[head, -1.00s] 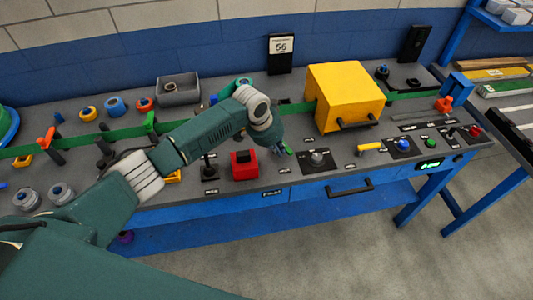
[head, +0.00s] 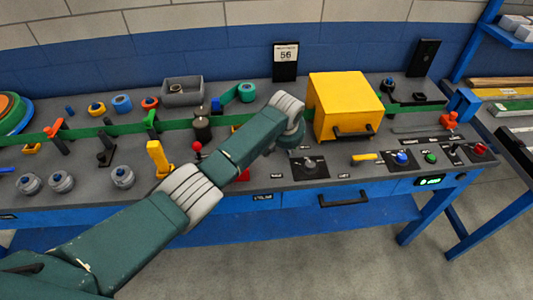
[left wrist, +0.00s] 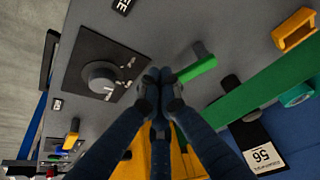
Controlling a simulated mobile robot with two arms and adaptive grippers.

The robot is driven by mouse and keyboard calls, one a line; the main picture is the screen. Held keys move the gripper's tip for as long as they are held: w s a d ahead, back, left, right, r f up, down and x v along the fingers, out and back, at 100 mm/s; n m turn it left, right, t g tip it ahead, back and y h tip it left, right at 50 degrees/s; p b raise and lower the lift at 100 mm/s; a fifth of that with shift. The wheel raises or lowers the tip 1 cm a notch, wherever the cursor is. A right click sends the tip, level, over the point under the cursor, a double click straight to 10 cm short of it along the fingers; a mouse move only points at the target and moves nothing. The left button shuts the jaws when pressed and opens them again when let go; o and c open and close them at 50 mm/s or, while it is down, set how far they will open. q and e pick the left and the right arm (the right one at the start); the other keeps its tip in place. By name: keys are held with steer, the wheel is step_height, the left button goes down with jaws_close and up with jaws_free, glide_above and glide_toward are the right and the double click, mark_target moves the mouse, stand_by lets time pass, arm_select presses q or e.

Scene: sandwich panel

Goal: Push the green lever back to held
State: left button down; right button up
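The green lever (left wrist: 198,68) shows in the left wrist view as a green grip beside a dark grey stub. In the head view my left arm hides it. My left gripper (left wrist: 160,76) has its dark fingertips together, with nothing seen between them. The tips are right beside the near end of the green grip; I cannot tell whether they touch it. In the head view the wrist end of my left arm is just left of the yellow box, and the fingers are hidden. My right gripper is in neither view.
The yellow box (head: 343,98) stands close to the right of my left wrist. A rotary knob (head: 309,163) is in front of it; it also shows in the wrist view (left wrist: 100,75). The green strip (left wrist: 265,92) runs along the panel behind. A red-knobbed lever (head: 197,147) is left of my arm.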

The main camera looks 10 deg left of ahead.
arm_select(q)
steer(key=shift+w+d+f, duration=0.1)
steer(key=shift+w+d, duration=0.05)
steer(key=shift+w, duration=0.4)
steer(key=shift+w+d+b, duration=0.15)
steer(key=shift+d+b, duration=0.05)
steer(key=shift+b, duration=0.15)
steer(key=shift+w, duration=0.1)
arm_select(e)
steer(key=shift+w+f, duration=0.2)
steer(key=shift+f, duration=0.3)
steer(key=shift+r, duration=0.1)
